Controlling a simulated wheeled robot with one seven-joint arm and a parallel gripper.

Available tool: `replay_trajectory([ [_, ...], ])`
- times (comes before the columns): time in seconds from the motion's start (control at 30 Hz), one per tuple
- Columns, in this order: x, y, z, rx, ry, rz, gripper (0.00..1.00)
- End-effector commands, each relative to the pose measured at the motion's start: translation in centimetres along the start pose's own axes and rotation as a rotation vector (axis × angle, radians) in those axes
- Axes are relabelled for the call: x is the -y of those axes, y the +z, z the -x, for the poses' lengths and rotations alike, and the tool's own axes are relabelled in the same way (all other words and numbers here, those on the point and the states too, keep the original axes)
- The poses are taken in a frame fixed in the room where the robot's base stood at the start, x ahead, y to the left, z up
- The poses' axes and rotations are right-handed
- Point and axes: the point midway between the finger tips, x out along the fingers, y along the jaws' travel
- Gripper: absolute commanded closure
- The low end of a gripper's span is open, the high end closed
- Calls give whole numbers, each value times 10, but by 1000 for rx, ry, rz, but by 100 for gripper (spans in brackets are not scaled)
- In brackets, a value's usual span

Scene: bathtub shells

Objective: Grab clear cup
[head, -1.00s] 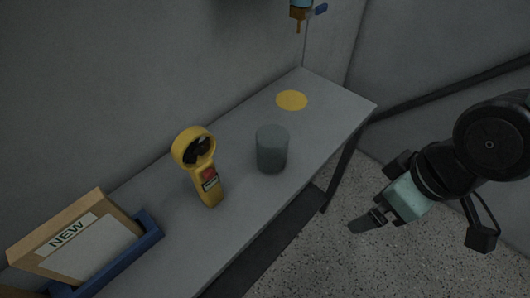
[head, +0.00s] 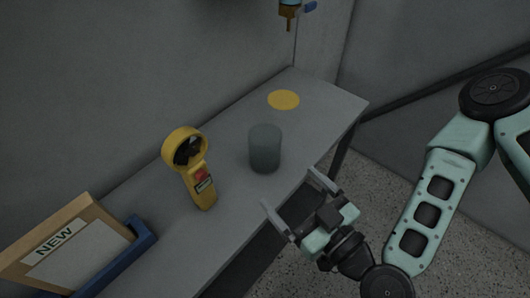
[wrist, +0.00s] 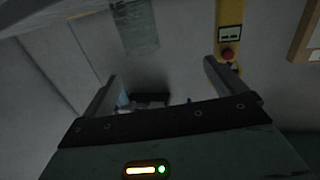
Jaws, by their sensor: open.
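The clear cup (head: 265,149) looks like a smoky, see-through cylinder standing upright on the grey bench. It also shows in the wrist view (wrist: 138,27), at the top and left of centre, beyond my fingers. My gripper (head: 288,189) is open and empty at the bench's front edge, just in front of and slightly right of the cup, with its two fingers spread toward it. In the wrist view my fingers (wrist: 158,75) are wide apart with nothing between them. The gripper and cup look apart.
A yellow handheld meter (head: 192,165) stands left of the cup, and also shows in the wrist view (wrist: 227,40). A cardboard box marked NEW (head: 62,245) sits in a blue tray (head: 142,238) at the left. A yellow disc (head: 284,99) lies on the bench (head: 325,105) behind the cup.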

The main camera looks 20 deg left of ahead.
Motion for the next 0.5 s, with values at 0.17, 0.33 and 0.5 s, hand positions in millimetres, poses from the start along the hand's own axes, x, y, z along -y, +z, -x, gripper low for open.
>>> replay_trajectory([
  [0.17,-15,2,9,-31,135,-32,4],
  [0.33,-20,0,2,-39,160,-28,4],
  [0.5,-21,-3,-16,-39,156,-25,4],
])
